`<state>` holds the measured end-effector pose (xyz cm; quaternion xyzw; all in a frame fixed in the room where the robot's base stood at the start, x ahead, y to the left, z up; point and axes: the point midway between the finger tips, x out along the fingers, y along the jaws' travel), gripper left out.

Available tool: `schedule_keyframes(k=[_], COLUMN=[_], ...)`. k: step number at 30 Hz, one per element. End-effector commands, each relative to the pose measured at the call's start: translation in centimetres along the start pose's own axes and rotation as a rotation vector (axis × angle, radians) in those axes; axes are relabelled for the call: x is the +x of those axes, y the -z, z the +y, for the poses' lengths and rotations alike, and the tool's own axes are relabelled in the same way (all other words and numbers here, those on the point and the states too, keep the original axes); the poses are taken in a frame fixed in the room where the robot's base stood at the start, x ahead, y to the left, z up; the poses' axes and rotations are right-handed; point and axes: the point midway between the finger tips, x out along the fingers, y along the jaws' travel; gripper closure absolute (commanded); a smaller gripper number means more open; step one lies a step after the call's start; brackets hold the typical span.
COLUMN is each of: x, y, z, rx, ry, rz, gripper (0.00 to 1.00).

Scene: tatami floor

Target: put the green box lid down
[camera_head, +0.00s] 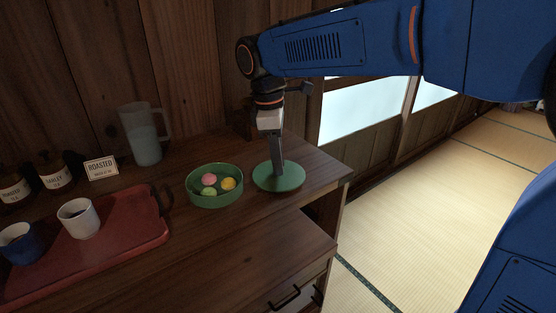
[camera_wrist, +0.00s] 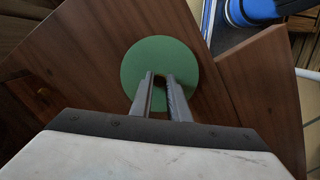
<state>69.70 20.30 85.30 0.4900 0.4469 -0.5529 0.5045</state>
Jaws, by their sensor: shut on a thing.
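The green lid (camera_head: 291,181) is a flat round disc at the right end of the wooden cabinet top, just right of the green box. It also shows in the wrist view (camera_wrist: 146,55), under the fingertips. My gripper (camera_head: 277,168) points down at the middle of the lid and is shut on it; the fingers also show in the wrist view (camera_wrist: 160,84). The lid looks level and on or very close to the wood; I cannot tell whether it touches. The green box (camera_head: 215,200) stands open with pink, green and yellow balls inside.
A red tray (camera_head: 110,247) at left carries a white cup (camera_head: 78,218) and a blue cup (camera_head: 18,243). The cabinet's right edge is close to the lid.

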Motion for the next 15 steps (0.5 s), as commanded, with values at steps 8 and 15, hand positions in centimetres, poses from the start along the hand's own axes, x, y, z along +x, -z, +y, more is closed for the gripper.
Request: schedule_keyframes(k=[8, 15], x=[0.21, 0.09], y=[0.03, 0.01], z=[0.0, 0.0], rx=[0.0, 0.0], ry=[0.0, 0.0], rz=[0.0, 0.0], gripper=[0.66, 0.66])
